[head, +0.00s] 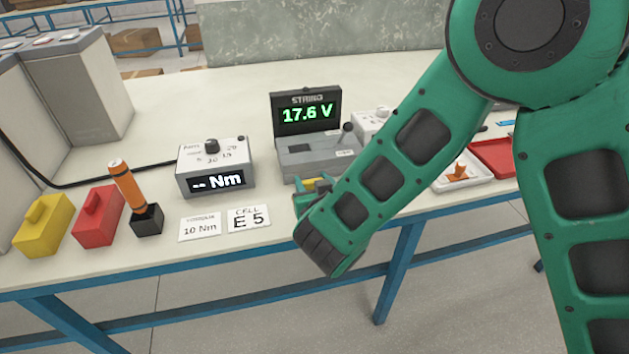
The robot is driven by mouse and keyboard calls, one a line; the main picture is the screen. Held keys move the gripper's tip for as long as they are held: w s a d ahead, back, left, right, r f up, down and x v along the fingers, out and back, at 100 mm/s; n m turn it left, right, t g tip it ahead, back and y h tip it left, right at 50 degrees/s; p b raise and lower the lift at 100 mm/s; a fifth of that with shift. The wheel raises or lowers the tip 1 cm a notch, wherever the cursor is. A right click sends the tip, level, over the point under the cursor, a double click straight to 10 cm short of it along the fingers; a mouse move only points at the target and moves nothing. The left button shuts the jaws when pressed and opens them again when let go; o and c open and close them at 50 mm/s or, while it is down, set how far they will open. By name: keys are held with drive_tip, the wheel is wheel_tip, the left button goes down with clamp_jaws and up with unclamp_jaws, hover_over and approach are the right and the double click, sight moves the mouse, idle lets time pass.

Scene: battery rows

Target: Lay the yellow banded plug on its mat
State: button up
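No yellow banded plug shows clearly, and I cannot pick out its mat. My green arm covers the middle right of the table and hides what lies behind it. My gripper is mostly hidden behind my arm's lower end, and its fingertips cannot be made out. A small yellow and green piece (312,187) shows just beside that end, in front of the string meter; I cannot tell what it is. A white tray (447,186) with an orange piece (459,171) in it stands right of the arm, beside a red tray (497,158).
A yellow block (43,225), a red block (98,216) and an orange-handled tool in a black holder (147,220) stand at the left front. Behind are a torque box (215,165) and a string meter (306,112) reading 17.6 V. Label cards (199,228) lie near the front edge.

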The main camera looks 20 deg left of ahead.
drive_tip(key=o, duration=0.4)
drive_tip(key=shift+c, duration=0.2)
drive_tip(key=shift+r, duration=0.15)
drive_tip(key=v, duration=1.2)
